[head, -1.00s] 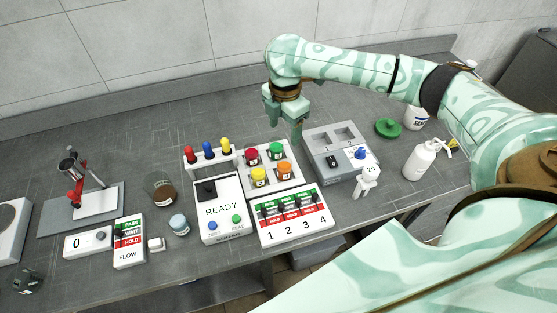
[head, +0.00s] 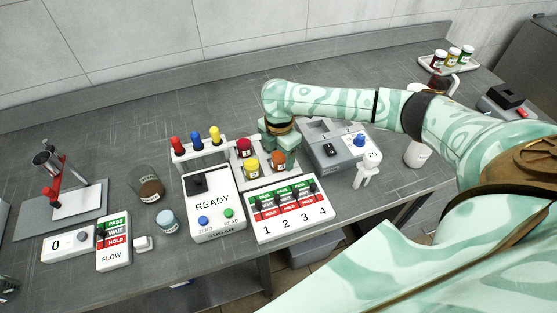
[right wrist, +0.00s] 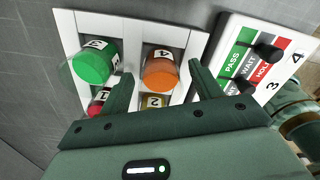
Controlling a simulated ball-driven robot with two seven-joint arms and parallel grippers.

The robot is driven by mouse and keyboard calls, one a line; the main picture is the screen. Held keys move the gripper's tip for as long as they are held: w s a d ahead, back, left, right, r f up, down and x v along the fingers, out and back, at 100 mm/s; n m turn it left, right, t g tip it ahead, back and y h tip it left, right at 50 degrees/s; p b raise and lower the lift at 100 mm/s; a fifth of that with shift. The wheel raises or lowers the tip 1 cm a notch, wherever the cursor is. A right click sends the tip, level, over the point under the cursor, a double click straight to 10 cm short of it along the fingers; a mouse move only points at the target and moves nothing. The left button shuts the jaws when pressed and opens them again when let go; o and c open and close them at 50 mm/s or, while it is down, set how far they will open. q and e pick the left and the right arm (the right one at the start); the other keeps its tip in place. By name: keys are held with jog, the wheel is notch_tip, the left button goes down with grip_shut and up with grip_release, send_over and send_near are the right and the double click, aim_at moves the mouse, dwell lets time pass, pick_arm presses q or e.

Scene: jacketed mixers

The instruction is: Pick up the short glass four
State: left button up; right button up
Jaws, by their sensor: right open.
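Several short glass jars with coloured lids stand in a white tray. The orange-lidded jar (right wrist: 160,72) sits between the two fingers of my right gripper (right wrist: 160,64) in the right wrist view; its label looks like a 4 but is hard to read. The fingers are open, one on each side, apart from it. In the head view my right gripper (head: 280,148) is low over the orange-lidded jar (head: 278,159). The green-lidded jar (right wrist: 93,64) is left of it in the wrist view and hidden in the head view. Red-lidded (head: 244,147) and yellow-lidded (head: 251,168) jars stand nearby. My left gripper is not in view.
A panel numbered 1 to 4 (head: 292,222) stands just in front of the tray (right wrist: 127,27). Bare bench lies behind.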

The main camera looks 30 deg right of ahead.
jog(key=shift+r, duration=0.1)
jog(key=shift+c, duration=0.8)
jog(key=c, duration=0.9)
jog(key=shift+r+p, duration=0.35)
jog(key=shift+r, duration=0.2)
notch_tip(320, 180, up, 3)
jog(key=shift+f+p, duration=0.1)
jog(key=shift+p, duration=0.6)
jog(key=s+r+p, duration=0.1)
jog(key=s+r, duration=0.2)
jog(key=s, duration=0.1)
jog(key=s+r+p, duration=0.2)
jog(key=s+r, duration=0.1)
jog(key=s, duration=0.2)
jog(key=s+r+p, duration=0.2)
jog(key=s+r, duration=0.1)
jog(key=s, duration=0.2)
